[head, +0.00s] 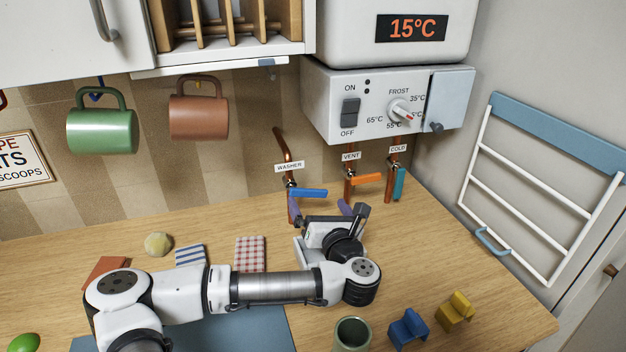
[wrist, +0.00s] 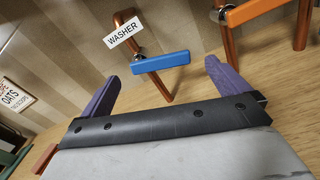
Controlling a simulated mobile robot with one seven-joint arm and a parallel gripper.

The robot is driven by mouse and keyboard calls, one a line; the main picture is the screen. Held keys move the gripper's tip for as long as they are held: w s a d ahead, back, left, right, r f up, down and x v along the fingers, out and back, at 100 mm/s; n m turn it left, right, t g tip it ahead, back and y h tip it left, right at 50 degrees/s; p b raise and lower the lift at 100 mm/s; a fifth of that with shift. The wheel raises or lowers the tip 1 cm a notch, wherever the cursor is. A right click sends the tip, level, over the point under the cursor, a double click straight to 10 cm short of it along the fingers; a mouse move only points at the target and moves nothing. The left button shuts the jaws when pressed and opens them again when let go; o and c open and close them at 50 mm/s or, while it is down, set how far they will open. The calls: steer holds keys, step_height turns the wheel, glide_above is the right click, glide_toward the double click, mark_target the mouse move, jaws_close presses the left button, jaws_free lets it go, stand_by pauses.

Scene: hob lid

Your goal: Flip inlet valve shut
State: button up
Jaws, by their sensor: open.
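Three copper pipes with lever valves rise along the back wall. The valve labelled WASHER has a blue lever (head: 309,193) sticking out sideways across its pipe. The VENT valve has an orange lever (head: 367,180), also sideways. The COLD valve has a teal lever (head: 399,184) hanging down along its pipe. No label reads "inlet". My gripper (head: 320,209) is open and empty, just below and in front of the blue lever. In the wrist view the blue lever (wrist: 160,62) lies ahead, between the two purple fingers, with no visible contact. The orange lever (wrist: 256,11) is at upper right.
A white heater control box (head: 335,115) hangs above the valves. A green mug (head: 102,130) and a brown mug (head: 198,117) hang at left. A white towel rack (head: 535,190) is at right. A green cup (head: 352,335) and blue and yellow pieces stand at the front right of the counter.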

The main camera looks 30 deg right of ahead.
mark_target(311, 191)
steer(key=p+x, duration=0.1)
steer(key=x, duration=0.2)
steer(key=p+x, duration=0.1)
steer(key=x, duration=0.1)
steer(key=shift+w+r, duration=0.2)
steer(key=shift+w, duration=0.25)
steer(key=shift+w+d+f+p, duration=0.15)
steer(key=shift+w+p, duration=0.15)
steer(key=shift+w, duration=0.3)
